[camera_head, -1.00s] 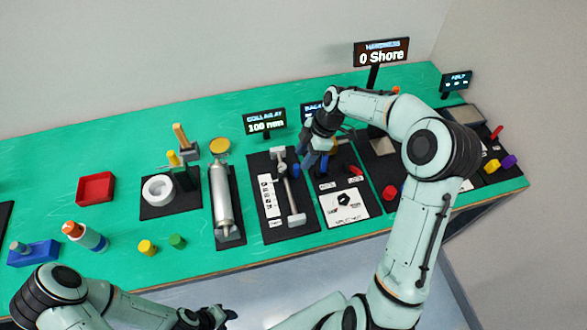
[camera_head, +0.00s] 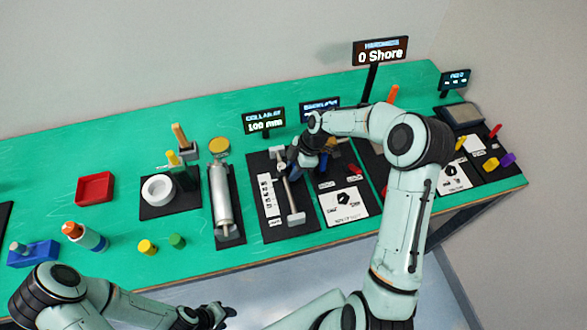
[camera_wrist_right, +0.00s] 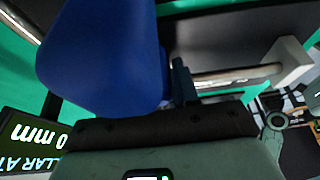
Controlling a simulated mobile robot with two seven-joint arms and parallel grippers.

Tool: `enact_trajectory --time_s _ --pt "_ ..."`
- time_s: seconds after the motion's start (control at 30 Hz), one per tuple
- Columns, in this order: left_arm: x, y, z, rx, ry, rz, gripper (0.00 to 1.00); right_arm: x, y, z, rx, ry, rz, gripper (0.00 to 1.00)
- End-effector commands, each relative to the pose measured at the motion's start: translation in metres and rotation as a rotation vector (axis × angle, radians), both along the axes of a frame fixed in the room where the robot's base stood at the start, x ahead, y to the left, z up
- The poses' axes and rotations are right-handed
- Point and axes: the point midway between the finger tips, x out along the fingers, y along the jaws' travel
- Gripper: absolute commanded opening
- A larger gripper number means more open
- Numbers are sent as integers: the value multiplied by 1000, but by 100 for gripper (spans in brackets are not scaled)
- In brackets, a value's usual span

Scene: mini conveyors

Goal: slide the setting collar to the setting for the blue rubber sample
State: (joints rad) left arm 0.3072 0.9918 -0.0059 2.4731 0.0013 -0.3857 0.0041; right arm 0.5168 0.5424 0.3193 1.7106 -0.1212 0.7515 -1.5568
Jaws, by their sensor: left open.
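The collar station is a black board (camera_head: 285,230) with a metal rod (camera_head: 289,190) and a white scale card (camera_head: 268,195) beside it. Its display (camera_head: 264,121) reads 100 mm. My right gripper (camera_head: 296,166) is at the upper part of the rod and covers the collar area in the head view. In the right wrist view a large blue part (camera_wrist_right: 105,55), apparently the collar, is close to a dark finger (camera_wrist_right: 183,82) in front of the rod (camera_wrist_right: 230,75). Whether the fingers touch it is unclear. My left gripper (camera_head: 224,312) is open and empty, away from the table.
A white card (camera_head: 344,205) and a small blue object (camera_head: 324,161) are to the right. The hardness display (camera_head: 380,55) reads 0 Shore. Green table is clear around the yellow (camera_head: 147,247) and green (camera_head: 177,241) pieces.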

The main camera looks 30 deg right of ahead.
Motion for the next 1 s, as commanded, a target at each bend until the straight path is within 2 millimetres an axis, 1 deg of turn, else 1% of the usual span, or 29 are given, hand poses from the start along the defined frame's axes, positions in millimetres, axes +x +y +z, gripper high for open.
enact_trajectory --time_s 0.17,0.3,0.4,0.63,0.67,0.7,1.0 --pt "-4 0 -4 0 4 0 43 -3 0 -1 0 0 -1 0" --pt "-20 0 -21 0 22 0 43 -16 3 -4 0 3 0 0" --pt "-27 0 -28 0 30 0 43 -21 5 -4 0 3 0 0" --pt "-24 0 -25 0 27 0 43 -20 5 0 0 1 0 0" --pt "-23 0 -25 0 27 0 43 -19 5 0 0 0 0 33" --pt "-23 0 -25 0 26 0 43 -19 5 1 0 0 0 46" --pt "-23 0 -25 0 27 0 43 -20 4 1 0 1 0 46"
